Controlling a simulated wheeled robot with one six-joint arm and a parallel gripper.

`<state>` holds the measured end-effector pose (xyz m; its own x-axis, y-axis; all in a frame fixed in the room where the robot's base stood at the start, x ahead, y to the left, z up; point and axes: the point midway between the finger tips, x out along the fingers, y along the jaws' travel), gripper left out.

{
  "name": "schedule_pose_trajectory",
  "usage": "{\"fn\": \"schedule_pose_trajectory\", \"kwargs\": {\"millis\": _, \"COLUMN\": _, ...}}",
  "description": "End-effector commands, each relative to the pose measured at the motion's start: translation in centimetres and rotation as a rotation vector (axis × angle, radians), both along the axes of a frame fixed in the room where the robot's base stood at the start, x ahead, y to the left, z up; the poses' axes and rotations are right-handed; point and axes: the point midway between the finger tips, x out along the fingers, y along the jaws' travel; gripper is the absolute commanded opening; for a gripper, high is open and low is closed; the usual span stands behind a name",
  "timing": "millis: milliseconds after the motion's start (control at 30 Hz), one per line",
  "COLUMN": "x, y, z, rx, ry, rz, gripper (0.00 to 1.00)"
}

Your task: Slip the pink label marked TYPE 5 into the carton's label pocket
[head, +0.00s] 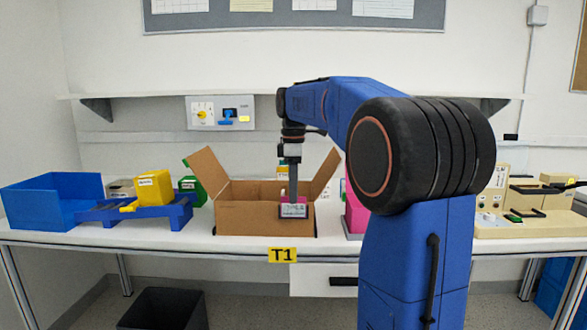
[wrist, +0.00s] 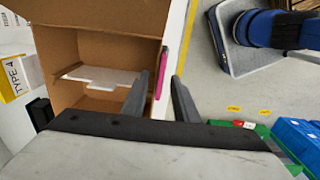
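The open cardboard carton (head: 250,218) stands on the bench with its flaps spread; it also shows in the wrist view (wrist: 90,45). A pale label pocket (head: 294,212) is on its front wall. The pink label (head: 302,199) shows at the pocket's top, its lower part apparently behind the pocket front; its marking is not readable. In the wrist view the pink label (wrist: 162,68) is seen edge-on beside the carton wall. My gripper (head: 292,193) points down just above it. In the wrist view my gripper (wrist: 160,80) has its fingers apart, with the label's edge between them.
A blue bin (head: 50,205) and a blue stand with a yellow block (head: 153,188) are to the left. A pink object (head: 355,213) stands right of the carton, partly behind my arm. A switch panel (head: 220,113) is on the wall. Beige equipment (head: 530,200) is at the right.

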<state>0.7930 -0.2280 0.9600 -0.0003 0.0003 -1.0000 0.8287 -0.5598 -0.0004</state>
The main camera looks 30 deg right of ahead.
Motion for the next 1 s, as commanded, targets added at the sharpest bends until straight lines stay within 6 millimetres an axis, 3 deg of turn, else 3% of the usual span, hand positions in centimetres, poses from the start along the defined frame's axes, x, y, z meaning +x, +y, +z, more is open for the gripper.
{"fn": "schedule_pose_trajectory", "kwargs": {"millis": 700, "x": 0.1, "y": 0.0, "z": 13.3, "rx": -0.001, "ry": -0.003, "rz": 0.000, "gripper": 0.27}}
{"fn": "schedule_pose_trajectory", "kwargs": {"millis": 1000, "x": 0.0, "y": 0.0, "z": 16.4, "rx": 0.000, "ry": 0.000, "rz": 0.000, "gripper": 0.27}}
